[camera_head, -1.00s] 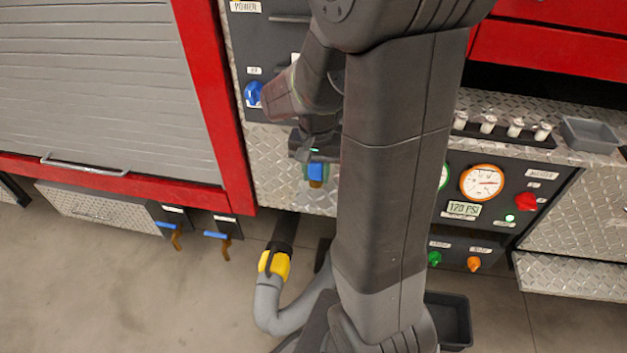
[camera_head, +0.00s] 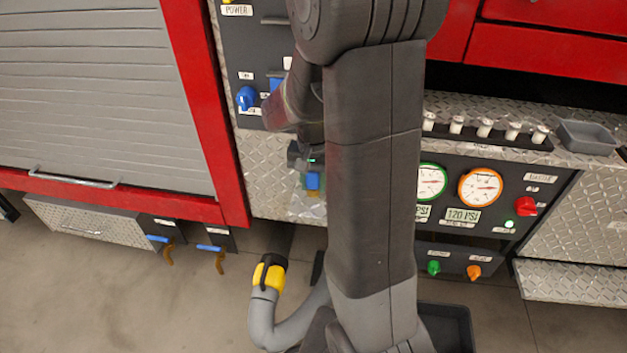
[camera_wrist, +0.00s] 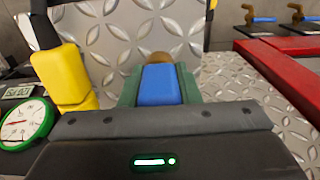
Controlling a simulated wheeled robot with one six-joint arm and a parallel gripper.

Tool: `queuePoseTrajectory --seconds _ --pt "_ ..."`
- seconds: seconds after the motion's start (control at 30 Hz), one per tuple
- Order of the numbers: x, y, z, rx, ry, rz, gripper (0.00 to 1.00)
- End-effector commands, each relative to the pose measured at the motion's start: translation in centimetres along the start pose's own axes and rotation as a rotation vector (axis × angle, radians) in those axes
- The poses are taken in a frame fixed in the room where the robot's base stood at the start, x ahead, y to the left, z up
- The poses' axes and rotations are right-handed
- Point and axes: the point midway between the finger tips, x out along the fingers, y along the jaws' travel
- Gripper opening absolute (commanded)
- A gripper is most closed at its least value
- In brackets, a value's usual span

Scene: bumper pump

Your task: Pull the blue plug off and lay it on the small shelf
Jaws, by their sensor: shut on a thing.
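The blue plug (camera_head: 313,181) is held in my gripper (camera_head: 311,179), in front of the diamond-plate panel left of the gauges. In the wrist view the plug (camera_wrist: 158,86) sits between the green fingers of my gripper (camera_wrist: 158,80), which are shut on its sides. Its rounded brown end points away from the gripper. No socket shows around that end, and I cannot tell its gap to the plate. A small diamond-plate shelf (camera_head: 570,282) juts out at the lower right. My arm hides part of the panel.
A dark rack of white bottles (camera_head: 484,129) and a grey tray (camera_head: 588,137) stand on the upper ledge. A yellow hose coupling (camera_head: 269,276) is below my gripper. Gauges (camera_head: 480,187) and a red knob (camera_head: 525,206) face out right of my arm.

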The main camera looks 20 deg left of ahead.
Motion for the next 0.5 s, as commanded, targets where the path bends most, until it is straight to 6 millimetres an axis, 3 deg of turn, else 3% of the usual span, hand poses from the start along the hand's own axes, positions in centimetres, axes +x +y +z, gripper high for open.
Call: queuePoseTrajectory --seconds 0.07,0.1,0.2,0.5 --pt "-0.03 0.0 0.0 0.0 0.0 0.0 0.0" --pt "-0.03 0.0 0.0 0.0 0.0 0.0 0.35" --pt "-0.03 0.0 0.0 0.0 0.0 0.0 0.55" --pt "-0.12 0.01 0.01 0.0 0.0 0.0 0.55"
